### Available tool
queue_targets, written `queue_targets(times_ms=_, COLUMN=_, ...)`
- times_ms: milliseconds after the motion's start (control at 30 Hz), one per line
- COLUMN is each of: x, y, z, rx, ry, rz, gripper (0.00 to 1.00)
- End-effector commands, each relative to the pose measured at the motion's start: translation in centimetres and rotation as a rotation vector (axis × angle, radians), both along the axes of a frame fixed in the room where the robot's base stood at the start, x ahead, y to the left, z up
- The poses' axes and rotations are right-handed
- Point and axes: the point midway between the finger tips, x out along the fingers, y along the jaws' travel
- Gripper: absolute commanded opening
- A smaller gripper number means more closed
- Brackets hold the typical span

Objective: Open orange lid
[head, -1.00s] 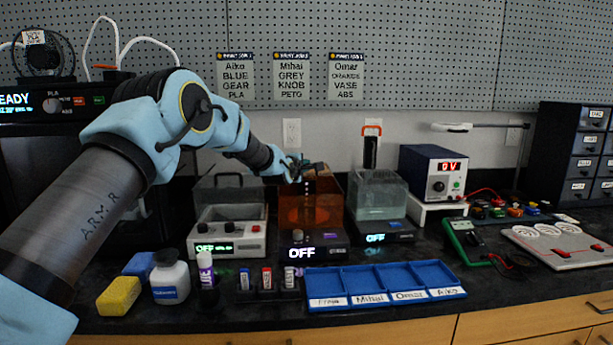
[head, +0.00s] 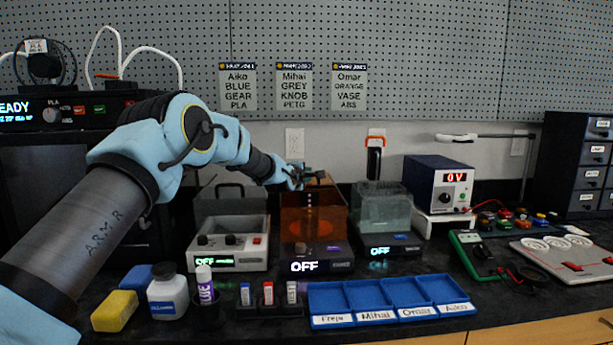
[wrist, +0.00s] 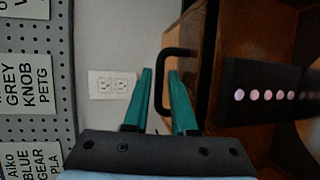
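The orange box (head: 300,225) is a see-through orange-brown case on a dark base with an "OFF" display, in the middle of the counter in the head view. Its orange lid (head: 320,182) is at the top, partly hidden by my gripper (head: 300,178). In the wrist view, the orange-brown surface (wrist: 188,45) carries a black bar handle (wrist: 160,82). My gripper (wrist: 160,72) has its two green fingers apart, with the handle's bar showing between them. A gap shows, and I cannot tell whether either finger touches the bar.
A white device (head: 230,245) with a clear cover stands left of the orange box. A clear tank (head: 384,212) stands close on its right. In front are a blue sorting tray (head: 390,300), small vials (head: 268,294), and bottles. A pegboard wall (head: 420,60) rises behind.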

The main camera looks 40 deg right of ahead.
Motion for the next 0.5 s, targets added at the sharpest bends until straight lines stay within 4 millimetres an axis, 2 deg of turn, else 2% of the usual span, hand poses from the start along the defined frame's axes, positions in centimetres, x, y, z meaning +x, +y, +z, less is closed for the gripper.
queue_targets(times_ms=233, x=-0.7, y=1.4, z=0.3, rx=0.0, ry=0.0, rz=0.0, gripper=0.25)
queue_targets(times_ms=500, x=-2.8, y=5.5, z=1.1, rx=0.0, ry=0.0, rz=0.001, gripper=0.25)
